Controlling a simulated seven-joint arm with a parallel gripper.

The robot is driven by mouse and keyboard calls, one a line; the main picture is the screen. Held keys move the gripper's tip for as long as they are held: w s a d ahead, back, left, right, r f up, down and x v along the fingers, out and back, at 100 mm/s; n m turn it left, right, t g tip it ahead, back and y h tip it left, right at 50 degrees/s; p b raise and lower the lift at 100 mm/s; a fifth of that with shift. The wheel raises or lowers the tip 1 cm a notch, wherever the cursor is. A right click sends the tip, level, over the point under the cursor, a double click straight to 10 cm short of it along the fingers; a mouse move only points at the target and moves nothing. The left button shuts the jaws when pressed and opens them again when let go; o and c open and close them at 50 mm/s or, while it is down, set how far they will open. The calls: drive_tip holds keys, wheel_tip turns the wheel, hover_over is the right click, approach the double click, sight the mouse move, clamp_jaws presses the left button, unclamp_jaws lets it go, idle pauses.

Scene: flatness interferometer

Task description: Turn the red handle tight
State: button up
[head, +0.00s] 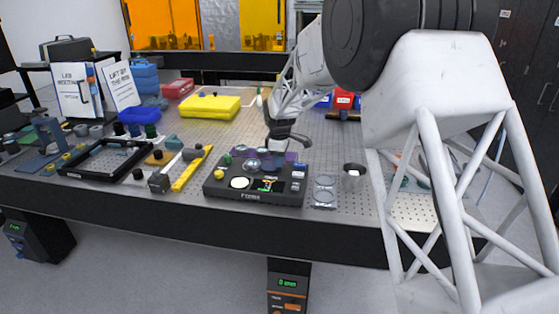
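A dark flatness interferometer (225,189) lies near the front edge of the table. It has a round pale window, a small lit screen (268,185) and several round knobs or lenses on top. My gripper (291,143) hangs over the back of it, pointing down, with a dark finger visible. The picture is too small to tell whether the gripper touches anything or how wide its fingers are. I cannot make out a red handle on the device; the gripper and the purple part below it may hide it.
The perforated table (335,150) bears a black frame (75,172), a yellow bar (190,172) and small parts at left. A yellow case (210,106), a red case (178,88) and a red box (343,99) stand further back. A plate with two round recesses (324,191) lies right of the device.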

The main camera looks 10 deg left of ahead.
drive_tip(key=o, duration=0.5)
drive_tip(key=shift+c, duration=0.2)
drive_tip(key=shift+r, duration=0.1)
drive_tip(key=shift+r, duration=3.85)
